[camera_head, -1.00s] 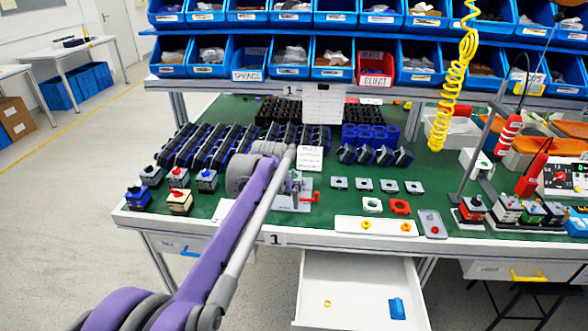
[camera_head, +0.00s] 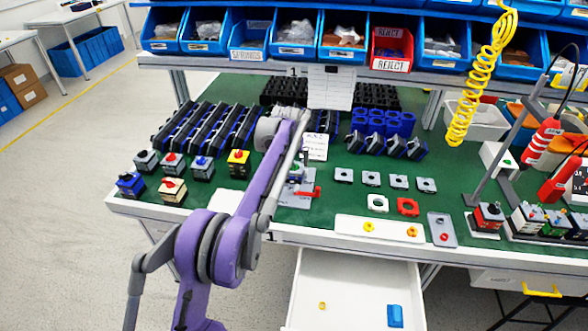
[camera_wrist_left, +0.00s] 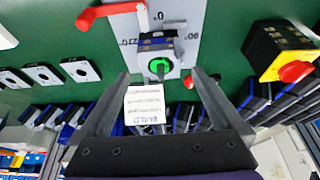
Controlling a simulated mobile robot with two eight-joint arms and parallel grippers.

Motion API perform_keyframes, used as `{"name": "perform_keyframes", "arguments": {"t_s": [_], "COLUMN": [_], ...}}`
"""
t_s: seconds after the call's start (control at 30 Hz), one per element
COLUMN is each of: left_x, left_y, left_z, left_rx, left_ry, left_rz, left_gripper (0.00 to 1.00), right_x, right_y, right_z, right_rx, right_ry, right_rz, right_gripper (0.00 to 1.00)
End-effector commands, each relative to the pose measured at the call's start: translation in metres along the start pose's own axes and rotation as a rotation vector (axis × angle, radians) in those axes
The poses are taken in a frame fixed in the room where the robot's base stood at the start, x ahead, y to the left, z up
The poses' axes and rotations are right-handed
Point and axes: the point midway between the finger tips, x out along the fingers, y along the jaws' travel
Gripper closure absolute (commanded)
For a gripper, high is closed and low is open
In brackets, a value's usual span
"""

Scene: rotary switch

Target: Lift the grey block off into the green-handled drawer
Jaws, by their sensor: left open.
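A grey block with a green knob (camera_wrist_left: 159,66) sits on a grey fixture plate (camera_wrist_left: 180,22) with degree marks and a red lever. In the head view the fixture (camera_head: 296,198) stands near the table's front edge, and my left arm partly hides the block. My left gripper (camera_wrist_left: 161,75) is open, its two fingers on either side of the knob's line in the wrist view; I cannot tell whether they touch the block. An open white drawer (camera_head: 355,277) lies below the table front; its handle is out of view. My right gripper is not in view.
A yellow block (camera_head: 238,160) and several grey, blue and cream switch blocks stand left of the fixture. Small plates and a white tray (camera_head: 385,229) lie to its right. The drawer holds a blue piece (camera_head: 395,315) and a yellow ring (camera_head: 322,306), with bare floor between them.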

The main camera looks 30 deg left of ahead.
Motion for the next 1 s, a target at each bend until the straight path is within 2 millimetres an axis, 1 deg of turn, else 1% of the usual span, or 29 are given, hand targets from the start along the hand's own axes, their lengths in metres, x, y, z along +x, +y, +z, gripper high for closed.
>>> {"name": "perform_keyframes", "arguments": {"t_s": [0.2,0.3,0.4,0.6,0.63,0.77,0.8,0.87,0.9,0.97,1.0], "left_x": [0.031,0.043,0.049,0.050,0.050,0.049,0.049,0.049,0.049,0.049,0.049], "left_y": [-0.001,-0.001,-0.001,-0.001,-0.001,-0.001,-0.001,-0.001,-0.001,-0.001,-0.001], "left_z": [-0.005,-0.004,-0.004,-0.004,-0.004,-0.004,-0.004,-0.004,-0.004,-0.004,-0.004], "left_rx": [0.000,0.000,0.000,0.000,0.000,0.000,0.000,0.000,0.000,0.000,0.000], "left_ry": [0.000,0.000,0.000,0.000,0.000,0.000,0.000,0.000,0.000,0.000,0.000], "left_rz": [0.000,0.000,0.000,0.000,0.000,0.000,0.000,0.000,0.000,0.000,0.000], "left_gripper": [0.00,0.00,0.00,0.00,0.02,0.25,0.32,0.43,0.50,0.61,0.68], "right_x": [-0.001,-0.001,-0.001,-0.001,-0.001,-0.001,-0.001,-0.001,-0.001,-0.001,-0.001], "right_y": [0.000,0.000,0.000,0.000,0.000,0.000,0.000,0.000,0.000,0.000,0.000], "right_z": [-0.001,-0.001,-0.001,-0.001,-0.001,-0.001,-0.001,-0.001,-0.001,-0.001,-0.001], "right_rx": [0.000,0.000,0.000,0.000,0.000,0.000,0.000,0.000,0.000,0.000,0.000], "right_ry": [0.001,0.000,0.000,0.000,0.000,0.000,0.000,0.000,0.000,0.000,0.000], "right_rz": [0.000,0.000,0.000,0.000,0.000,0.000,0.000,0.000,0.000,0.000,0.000], "right_gripper": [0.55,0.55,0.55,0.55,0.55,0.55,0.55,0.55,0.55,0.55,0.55]}}
